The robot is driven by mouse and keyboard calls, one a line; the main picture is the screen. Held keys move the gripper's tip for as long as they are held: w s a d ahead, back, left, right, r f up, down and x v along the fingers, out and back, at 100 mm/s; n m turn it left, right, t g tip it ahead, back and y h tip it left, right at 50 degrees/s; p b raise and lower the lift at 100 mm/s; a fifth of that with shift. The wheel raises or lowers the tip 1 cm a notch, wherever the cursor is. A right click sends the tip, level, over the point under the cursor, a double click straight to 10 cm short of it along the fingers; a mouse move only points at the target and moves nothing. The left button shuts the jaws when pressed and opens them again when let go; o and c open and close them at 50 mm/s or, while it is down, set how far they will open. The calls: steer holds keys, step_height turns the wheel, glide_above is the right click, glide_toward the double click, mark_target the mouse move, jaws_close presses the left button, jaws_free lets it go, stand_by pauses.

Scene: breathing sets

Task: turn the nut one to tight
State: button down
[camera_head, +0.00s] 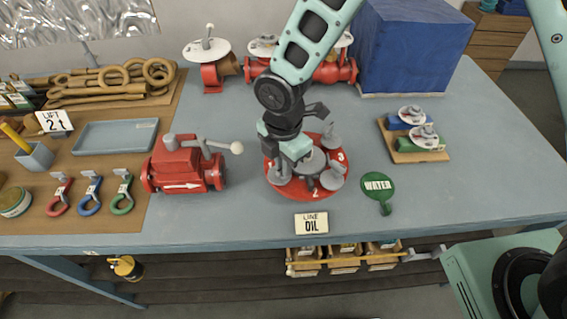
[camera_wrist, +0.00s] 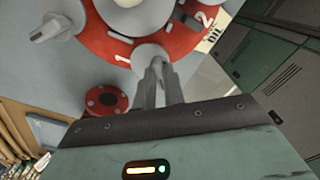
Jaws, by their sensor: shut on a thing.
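A round red plate (camera_head: 300,192) with white numbers 1, 2 and 3 lies on the bench and carries a grey fitting (camera_head: 313,162) with several grey nuts. My gripper (camera_head: 284,160) reaches down over its left side, by the number 1. In the wrist view, the fingers of my gripper (camera_wrist: 153,68) are close together on nut one (camera_wrist: 150,53), a pale rounded piece beside the number 1 on the red plate (camera_wrist: 100,43). The fingers hide part of the nut, so its seating is hidden. Another nut with a lever (camera_wrist: 58,27) shows at upper left.
A red valve (camera_head: 185,170) with a white arrow stands left of the plate. A green WATER tag (camera_head: 377,187) lies to the right, and a LINE OIL sign (camera_head: 311,223) in front. A blue box (camera_head: 408,45) stands behind.

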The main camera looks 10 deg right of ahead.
steer(key=m+b, duration=0.2)
steer(key=m, duration=0.2)
steer(key=shift+f+b, duration=0.1)
steer(key=shift+b, duration=0.2)
steer(key=m+b, duration=0.2)
steer(key=m, duration=0.2)
steer(key=m+b, duration=0.2)
steer(key=m, duration=0.2)
steer(key=shift+m+b, duration=0.5)
steer(key=shift+m, duration=1.7)
steer(key=shift+r, duration=0.2)
steer(key=c, duration=1.5)
jaws_free()
step_height(320, 180, up, 17)
steer(key=b, duration=0.3)
steer(key=shift+r, duration=0.15)
